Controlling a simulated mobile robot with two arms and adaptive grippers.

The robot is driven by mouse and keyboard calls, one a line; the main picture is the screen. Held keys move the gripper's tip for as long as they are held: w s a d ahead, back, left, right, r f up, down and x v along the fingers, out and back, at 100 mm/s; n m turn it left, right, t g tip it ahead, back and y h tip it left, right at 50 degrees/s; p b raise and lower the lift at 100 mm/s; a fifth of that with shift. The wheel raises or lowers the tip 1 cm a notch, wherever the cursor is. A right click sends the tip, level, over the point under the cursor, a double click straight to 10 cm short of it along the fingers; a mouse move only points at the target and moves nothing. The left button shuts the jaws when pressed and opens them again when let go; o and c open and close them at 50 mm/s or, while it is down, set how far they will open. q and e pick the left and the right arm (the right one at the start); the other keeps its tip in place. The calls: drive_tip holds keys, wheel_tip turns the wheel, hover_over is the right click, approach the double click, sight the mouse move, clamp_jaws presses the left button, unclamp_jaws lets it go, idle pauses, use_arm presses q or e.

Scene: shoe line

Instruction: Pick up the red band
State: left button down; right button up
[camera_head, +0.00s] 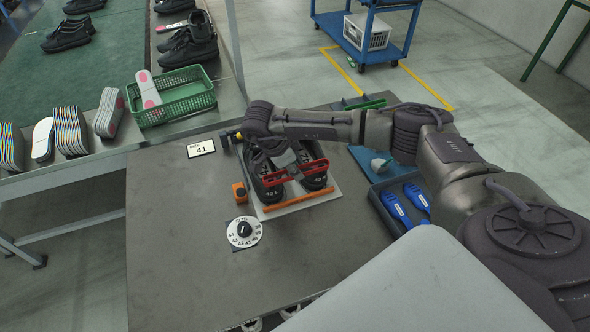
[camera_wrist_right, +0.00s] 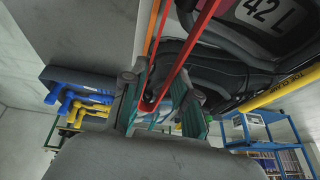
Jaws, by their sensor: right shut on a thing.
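My right gripper (camera_head: 287,160) reaches over the shoes from the right and is shut on the band. In the right wrist view the band (camera_wrist_right: 186,62) runs as a taut red strip down between the fingers of my right gripper (camera_wrist_right: 162,103). One shoe shows a label reading 42 L there. The gripper and arm hide part of the shoes. My left gripper is not in view.
An orange bar (camera_head: 302,204) lies along the board's front edge. A small orange block (camera_head: 240,193) and a white size dial (camera_head: 244,231) are to the left. A card reading 41 (camera_head: 201,148) lies behind. A tray with blue tools (camera_head: 396,207) is at right. The left tabletop is clear.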

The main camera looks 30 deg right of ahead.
drive_tip(key=s+d+r+b, duration=0.4)
drive_tip(key=s+d+r, duration=0.2)
drive_tip(key=s+r, duration=0.35)
drive_tip(key=w+a+f+g+p, duration=0.1)
drive_tip(key=w+a+f+p, duration=0.2)
drive_tip(key=w+a+p, duration=0.5)
wheel_tip(320, 180, down, 6)
drive_tip(key=w+d+b, duration=0.1)
drive_tip(key=d+b, duration=0.1)
drive_tip(key=b, duration=0.4)
drive_tip(key=shift+w+r+b, duration=0.15)
drive_tip(key=shift+w+b, duration=0.2)
drive_tip(key=shift+f+b, duration=0.5)
drive_tip(key=shift+f, duration=0.1)
idle(0.4)
